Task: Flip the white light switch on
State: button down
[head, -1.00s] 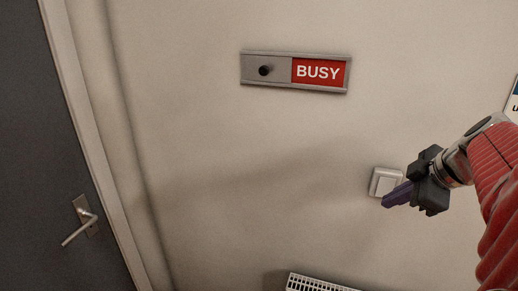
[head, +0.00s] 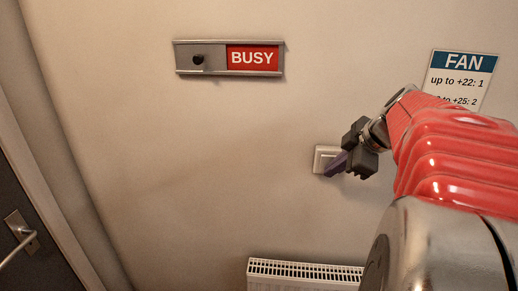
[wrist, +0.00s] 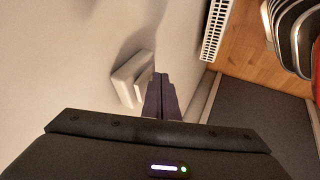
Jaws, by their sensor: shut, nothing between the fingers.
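The white light switch (head: 321,157) is on the wall in the head view, partly hidden behind my gripper. It also shows in the wrist view (wrist: 124,82), left of the fingers. My gripper (head: 331,170) is shut and empty, its purple fingers in front of the lower right part of the switch. In the wrist view the fingertips (wrist: 161,77) are together, right beside the switch. I cannot tell whether they touch it, nor which way the rocker is tilted.
A BUSY slider sign (head: 229,58) hangs upper left, and a FAN notice (head: 459,78) upper right. A white radiator (head: 300,272) is below. A door with a handle (head: 22,235) is at the lower left. The wall between the door and the switch is bare.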

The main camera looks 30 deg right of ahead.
jog(key=shift+r, duration=0.2)
jog(key=shift+r, duration=0.65)
